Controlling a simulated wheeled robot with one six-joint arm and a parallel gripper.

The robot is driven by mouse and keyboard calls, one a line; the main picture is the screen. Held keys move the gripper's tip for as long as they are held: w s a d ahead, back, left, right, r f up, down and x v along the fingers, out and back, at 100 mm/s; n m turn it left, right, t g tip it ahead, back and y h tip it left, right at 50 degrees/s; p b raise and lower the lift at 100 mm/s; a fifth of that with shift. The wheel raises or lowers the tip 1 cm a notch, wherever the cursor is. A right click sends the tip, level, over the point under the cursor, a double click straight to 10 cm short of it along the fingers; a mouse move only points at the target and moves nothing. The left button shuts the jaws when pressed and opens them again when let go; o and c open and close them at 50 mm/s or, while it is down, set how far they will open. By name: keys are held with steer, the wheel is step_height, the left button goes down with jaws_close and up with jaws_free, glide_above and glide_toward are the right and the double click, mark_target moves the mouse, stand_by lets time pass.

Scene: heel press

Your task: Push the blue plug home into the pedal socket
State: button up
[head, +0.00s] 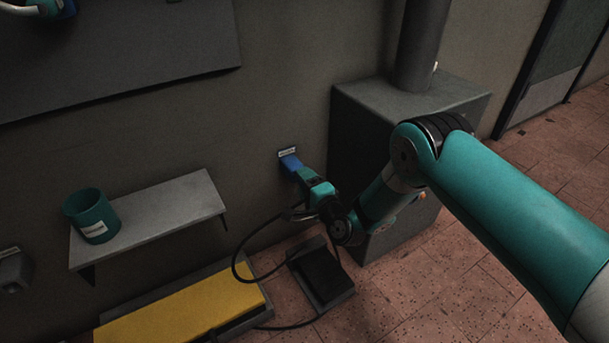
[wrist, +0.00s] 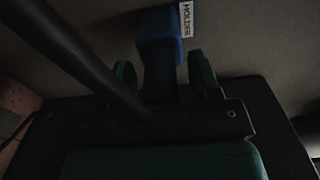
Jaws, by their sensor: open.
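The blue plug (head: 291,162) sits at the wall, just under a small white label. In the wrist view the blue plug (wrist: 160,52) stands upright in the picture beside the label, which reads "HOLDE" with its end cut or unclear. My gripper (head: 308,178) reaches up to the plug from below right. In the wrist view my gripper (wrist: 163,76) is open, with one green finger on each side of the plug's lower part. I cannot tell whether the fingers touch it. A black pedal (head: 320,273) lies on the floor below. I cannot make out its socket.
A dark cable (head: 236,262) loops between the gripper area and the floor. A grey shelf (head: 165,215) with a teal mug (head: 90,215) is at left. A yellow-topped platform (head: 190,308) lies beside the pedal. A dark cabinet (head: 365,150) stands close right. Open floor lies front right.

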steer(key=shift+w+a+r, duration=0.1)
steer(key=shift+w+a, duration=0.05)
steer(key=shift+w, duration=0.3)
steer(key=shift+w+a+r, duration=0.1)
steer(key=shift+r, duration=0.35)
stand_by(0.6)
jaws_close()
steer(key=shift+f+v, duration=0.15)
steer(key=shift+v, duration=0.65)
steer(key=shift+f+v, duration=0.2)
steer(key=shift+v, duration=0.55)
steer(key=shift+b+v, duration=0.6)
steer(key=shift+v, duration=1.05)
steer(key=shift+a, duration=0.1)
